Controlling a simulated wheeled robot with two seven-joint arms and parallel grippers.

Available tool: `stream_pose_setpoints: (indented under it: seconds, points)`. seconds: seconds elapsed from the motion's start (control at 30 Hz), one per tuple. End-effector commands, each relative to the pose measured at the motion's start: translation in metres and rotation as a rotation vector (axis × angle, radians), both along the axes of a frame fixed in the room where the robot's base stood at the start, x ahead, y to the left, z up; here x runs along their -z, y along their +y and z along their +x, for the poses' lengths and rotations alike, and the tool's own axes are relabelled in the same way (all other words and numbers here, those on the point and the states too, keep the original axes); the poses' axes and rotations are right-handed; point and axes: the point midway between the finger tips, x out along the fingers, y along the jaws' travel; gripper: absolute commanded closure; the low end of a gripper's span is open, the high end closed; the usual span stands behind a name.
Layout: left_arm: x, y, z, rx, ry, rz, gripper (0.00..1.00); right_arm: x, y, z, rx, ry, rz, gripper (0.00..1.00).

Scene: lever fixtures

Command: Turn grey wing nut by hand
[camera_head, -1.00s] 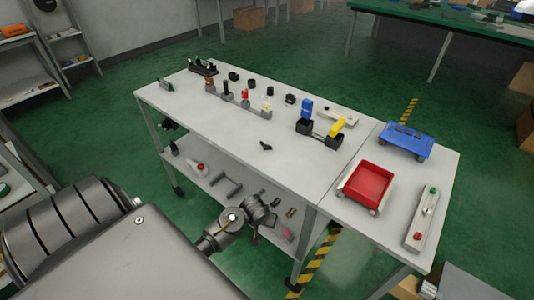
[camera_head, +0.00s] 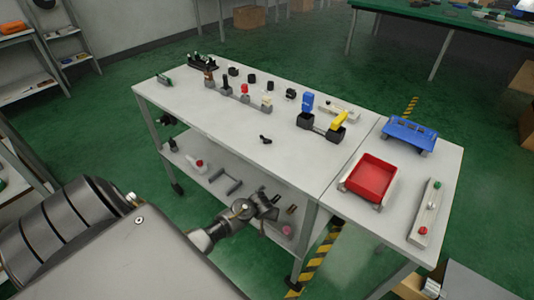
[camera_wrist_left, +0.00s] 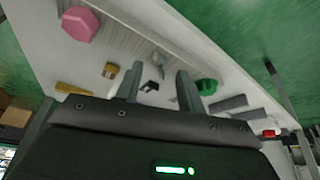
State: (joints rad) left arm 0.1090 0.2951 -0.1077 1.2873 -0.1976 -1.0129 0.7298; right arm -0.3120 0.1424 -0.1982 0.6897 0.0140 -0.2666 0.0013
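My left gripper (camera_head: 268,206) is in front of the lower shelf of the workbench in the head view. Its two fingers stand apart in the left wrist view (camera_wrist_left: 158,78), with nothing clearly held between them. A small grey piece (camera_wrist_left: 158,57) on the shelf shows just beyond the gap between the fingertips; it may be the grey wing nut, but its shape is too small to be sure. A small black-and-white piece (camera_wrist_left: 151,86) shows between the fingers. In the head view my gripper hides this part of the shelf. My right gripper is not in view.
On the shelf, a pink hexagonal piece (camera_wrist_left: 80,23), a yellow piece (camera_wrist_left: 110,70), a green knob (camera_wrist_left: 206,86) and grey bars (camera_wrist_left: 228,103) lie around the fingers. The bench top (camera_head: 215,125) above carries levers, a red tray (camera_head: 370,180) and a blue fixture (camera_head: 408,137).

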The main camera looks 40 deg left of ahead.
Motion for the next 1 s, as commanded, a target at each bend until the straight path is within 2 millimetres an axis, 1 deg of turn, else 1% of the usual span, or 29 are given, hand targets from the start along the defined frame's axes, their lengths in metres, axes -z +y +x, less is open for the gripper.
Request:
stream_pose_setpoints:
  seconds: [0.03,0.17,0.33,0.5,0.8,1.0]
  points:
    - [0.008,0.001,0.002,0.001,0.001,0.001,0.61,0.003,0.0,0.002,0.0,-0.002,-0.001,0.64]
    - [0.015,0.003,0.006,0.0,0.001,0.0,0.61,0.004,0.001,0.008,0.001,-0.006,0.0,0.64]
    - [0.018,0.003,0.007,0.001,0.0,0.0,0.61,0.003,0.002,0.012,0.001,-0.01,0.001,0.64]
    - [0.017,0.003,0.007,0.001,0.0,0.0,0.61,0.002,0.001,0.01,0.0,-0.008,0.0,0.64]
    - [0.017,0.003,0.007,0.001,0.0,0.0,1.0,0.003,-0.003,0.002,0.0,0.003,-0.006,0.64]
    - [0.017,0.003,0.006,0.009,0.0,0.0,1.0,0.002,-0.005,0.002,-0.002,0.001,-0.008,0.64]
